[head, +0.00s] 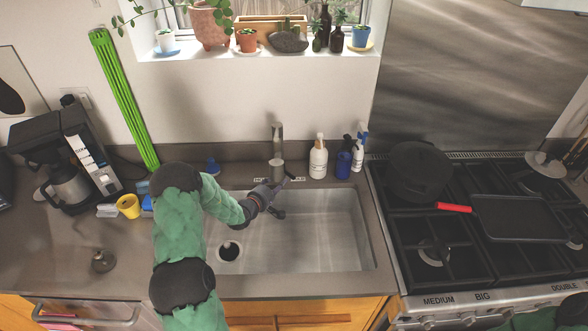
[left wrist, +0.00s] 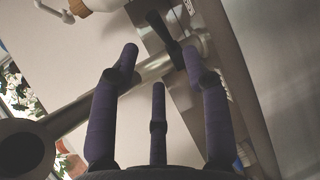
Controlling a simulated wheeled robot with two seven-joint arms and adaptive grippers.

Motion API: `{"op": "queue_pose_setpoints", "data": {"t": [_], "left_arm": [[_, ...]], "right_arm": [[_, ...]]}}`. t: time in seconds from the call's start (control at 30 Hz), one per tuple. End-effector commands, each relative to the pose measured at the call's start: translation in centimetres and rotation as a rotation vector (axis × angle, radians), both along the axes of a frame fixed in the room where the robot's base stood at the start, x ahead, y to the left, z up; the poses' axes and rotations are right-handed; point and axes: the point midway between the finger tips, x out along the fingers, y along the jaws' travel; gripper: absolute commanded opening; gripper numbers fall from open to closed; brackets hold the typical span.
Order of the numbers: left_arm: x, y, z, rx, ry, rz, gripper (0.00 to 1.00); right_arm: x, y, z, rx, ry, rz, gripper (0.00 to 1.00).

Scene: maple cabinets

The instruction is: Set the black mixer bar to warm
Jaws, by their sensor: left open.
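The grey metal faucet (head: 277,150) stands behind the sink. My left gripper (head: 279,198) is over the back of the sink, in front of the faucet's base. In the left wrist view, the purple fingers of my left gripper (left wrist: 160,66) are spread, with nothing held between them. The black mixer bar (left wrist: 164,33) shows just beyond the fingertips, near the faucet's base. The grey faucet pipe (left wrist: 155,68) runs slantwise behind the fingers. In the head view I cannot make out the bar clearly beside the dark gripper.
The steel sink (head: 325,235) is empty around its drain. A yellow cup (head: 128,206) and coffee maker (head: 75,160) are at left. The stove (head: 430,250) holds pans at right.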

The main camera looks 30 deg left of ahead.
Motion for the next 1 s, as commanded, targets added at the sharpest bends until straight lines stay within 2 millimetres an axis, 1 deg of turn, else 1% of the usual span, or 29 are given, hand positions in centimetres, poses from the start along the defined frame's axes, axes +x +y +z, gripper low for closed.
{"op": "queue_pose_setpoints", "data": {"t": [0.4, 0.6, 0.8, 1.0], "left_arm": [[6.4, 0.0, -1.6, 0.001, -0.001, -0.001, 0.47], [8.7, 0.0, -2.2, 0.001, -0.001, -0.001, 0.47], [9.7, 0.0, -2.4, 0.000, 0.000, 0.000, 0.47], [9.8, 0.0, -2.4, 0.000, 0.000, 0.000, 0.47]], "right_arm": [[0.0, 0.0, -0.3, 0.000, 0.000, 0.000, 0.40], [0.0, 0.0, -0.4, 0.000, 0.000, 0.000, 0.40], [0.0, 0.0, -0.5, 0.000, 0.000, 0.000, 0.40], [0.0, 0.0, -0.5, 0.000, 0.000, 0.000, 0.40]]}}
